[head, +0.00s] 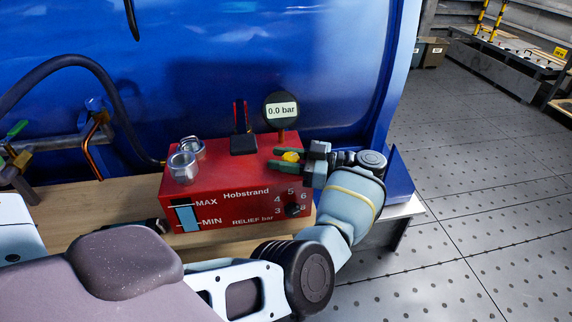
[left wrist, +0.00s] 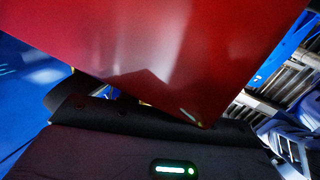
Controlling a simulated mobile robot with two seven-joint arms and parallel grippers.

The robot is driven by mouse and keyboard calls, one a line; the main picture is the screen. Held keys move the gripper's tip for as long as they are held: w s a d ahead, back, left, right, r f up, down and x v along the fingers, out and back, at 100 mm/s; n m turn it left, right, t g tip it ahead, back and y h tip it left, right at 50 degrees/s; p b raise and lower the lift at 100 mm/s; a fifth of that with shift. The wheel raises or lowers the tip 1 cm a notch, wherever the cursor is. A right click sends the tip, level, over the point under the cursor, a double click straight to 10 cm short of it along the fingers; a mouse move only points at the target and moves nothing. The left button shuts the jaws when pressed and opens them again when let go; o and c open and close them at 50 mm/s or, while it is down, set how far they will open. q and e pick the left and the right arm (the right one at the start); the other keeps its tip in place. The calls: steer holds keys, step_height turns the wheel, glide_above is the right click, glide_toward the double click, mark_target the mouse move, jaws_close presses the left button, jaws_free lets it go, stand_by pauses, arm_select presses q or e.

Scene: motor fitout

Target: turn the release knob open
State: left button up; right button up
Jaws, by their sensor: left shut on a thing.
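The red pump box (head: 235,212) stands on the wooden bench in the head view, with "Hobstrand" on its front. A yellow knob (head: 291,156), which I take for the release knob, sits on its top at the right. My left gripper (head: 289,158) reaches in from the right side of the box and is shut on this knob, its green-tipped fingers on either side. The fingers partly cover the knob, so its turn angle cannot be told. In the left wrist view, the red box (left wrist: 180,50) fills the upper part; the knob cannot be made out. My right gripper is not in view.
A round gauge (head: 281,110) reading 0.0 bar and a black lever block (head: 243,143) stand on the box. Metal fittings (head: 183,165) are at its left. A black relief dial (head: 292,210) is on its front. A blue tank (head: 200,60) stands behind.

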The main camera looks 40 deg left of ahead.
arm_select(q)
steer(key=shift+a+r, duration=0.1)
steer(key=shift+r, duration=0.05)
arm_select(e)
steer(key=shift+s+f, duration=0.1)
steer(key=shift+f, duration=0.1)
arm_select(q)
steer(key=o, duration=1)
steer(key=shift+c, duration=0.2)
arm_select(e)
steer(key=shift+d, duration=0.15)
